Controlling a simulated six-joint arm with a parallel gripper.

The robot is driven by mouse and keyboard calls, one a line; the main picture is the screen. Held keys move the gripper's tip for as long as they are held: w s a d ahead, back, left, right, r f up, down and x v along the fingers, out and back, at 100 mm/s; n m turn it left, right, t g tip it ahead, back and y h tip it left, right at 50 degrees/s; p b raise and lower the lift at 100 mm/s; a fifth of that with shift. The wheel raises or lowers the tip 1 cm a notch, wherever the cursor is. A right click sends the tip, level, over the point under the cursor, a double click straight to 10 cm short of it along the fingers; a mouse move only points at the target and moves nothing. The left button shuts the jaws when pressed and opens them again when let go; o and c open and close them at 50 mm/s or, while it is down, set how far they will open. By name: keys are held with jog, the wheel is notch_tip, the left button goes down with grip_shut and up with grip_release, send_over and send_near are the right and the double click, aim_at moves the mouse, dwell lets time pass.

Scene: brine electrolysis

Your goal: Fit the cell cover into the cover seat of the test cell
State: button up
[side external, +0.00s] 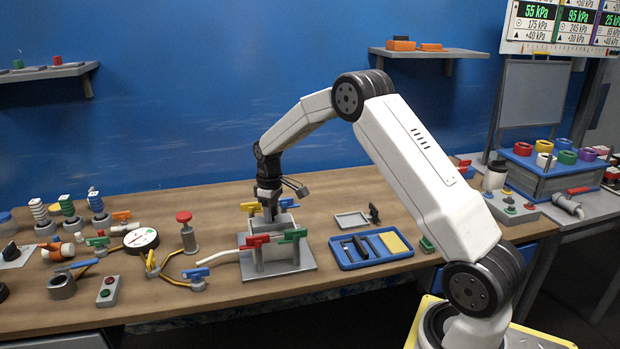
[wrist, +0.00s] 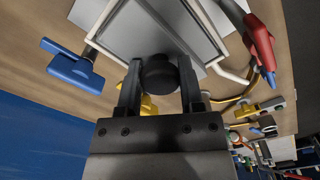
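The test cell (side external: 272,262) is a grey box on a grey base plate, with red and green handles at its front. My gripper (side external: 268,208) points down over the back of its top. In the wrist view, my gripper's two fingers (wrist: 160,90) stand on either side of a dark round knob (wrist: 160,72) and appear to touch it. The knob sits on a grey plate, the cell cover (wrist: 140,28), which has a pale rim around it. Whether the cover lies down in the seat or just above it cannot be told. The cover is hardly distinguishable in the side view.
A blue tray (side external: 343,264) with black parts and a yellow pad is right of the cell. A grey frame (side external: 351,221) lies behind it. A gauge (side external: 141,239), red-topped post (side external: 186,232) and valves with hoses crowd the left. A blue handle (wrist: 72,68) is near the gripper.

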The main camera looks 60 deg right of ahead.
jog(key=o, duration=0.4)
jog(key=shift+r, duration=0.1)
notch_tip(320, 180, up, 12)
dwell(0.7)
jog(key=shift+a, duration=0.1)
dwell(0.4)
jog(key=s+a+f+m+t, duration=0.1)
jog(key=s+a+f, duration=0.3)
jog(key=s+a, duration=0.5)
jog(key=s+a+f+t, duration=0.1)
jog(key=s+a+f, duration=0.4)
jog(key=s+a, duration=0.5)
jog(key=s, duration=0.3)
jog(key=shift+s+m+t, duration=0.15)
jog(key=shift+m+t, duration=0.15)
jog(key=shift+m, duration=0.1)
